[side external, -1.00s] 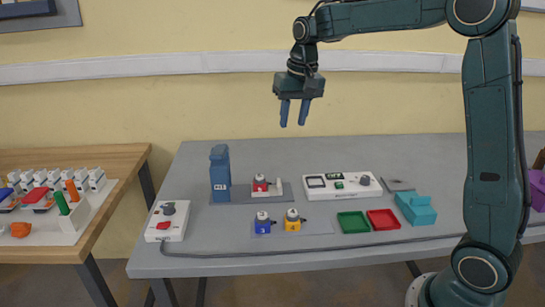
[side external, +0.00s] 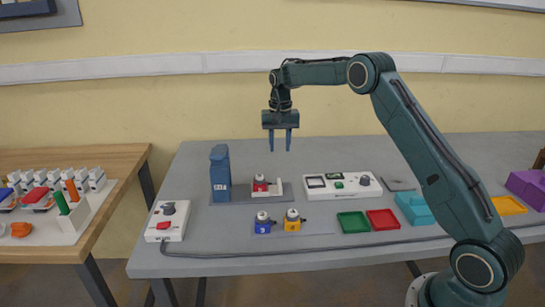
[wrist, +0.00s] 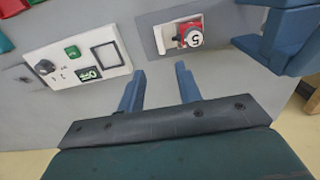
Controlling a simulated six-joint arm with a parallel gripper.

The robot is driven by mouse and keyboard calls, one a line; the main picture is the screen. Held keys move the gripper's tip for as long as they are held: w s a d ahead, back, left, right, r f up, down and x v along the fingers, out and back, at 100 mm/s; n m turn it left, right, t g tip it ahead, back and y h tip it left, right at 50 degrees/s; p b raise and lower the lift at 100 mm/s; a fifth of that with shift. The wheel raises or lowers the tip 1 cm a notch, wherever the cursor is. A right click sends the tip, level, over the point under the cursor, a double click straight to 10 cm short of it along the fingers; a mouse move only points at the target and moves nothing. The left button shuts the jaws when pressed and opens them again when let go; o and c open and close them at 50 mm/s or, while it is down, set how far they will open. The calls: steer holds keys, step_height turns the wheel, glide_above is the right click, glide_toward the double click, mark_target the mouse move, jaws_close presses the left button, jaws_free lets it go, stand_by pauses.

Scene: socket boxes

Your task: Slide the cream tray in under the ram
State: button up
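The blue upright press (side external: 220,172), which appears to carry the ram, stands at the left end of a grey base plate (side external: 287,192); it also shows at the right edge of the wrist view (wrist: 290,40). On the plate, to the right of the press, sits a red block (side external: 260,188) with a pale round top. In the wrist view the red block (wrist: 180,36) has a white disc marked 5.
A white panel (side external: 341,194) with a dark knob lies right of the plate. In front are blue (side external: 263,228) and yellow (side external: 292,225) blocks and green (side external: 353,222) and red (side external: 383,219) trays. A white control box (side external: 166,224) with a cable stands at the left.

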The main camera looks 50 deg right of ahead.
mark_target(279, 182)
steer(key=shift+f, duration=0.2)
step_height(279, 182, down, 14)
steer(key=shift+r, duration=0.25)
stand_by(0.5)
jaws_close()
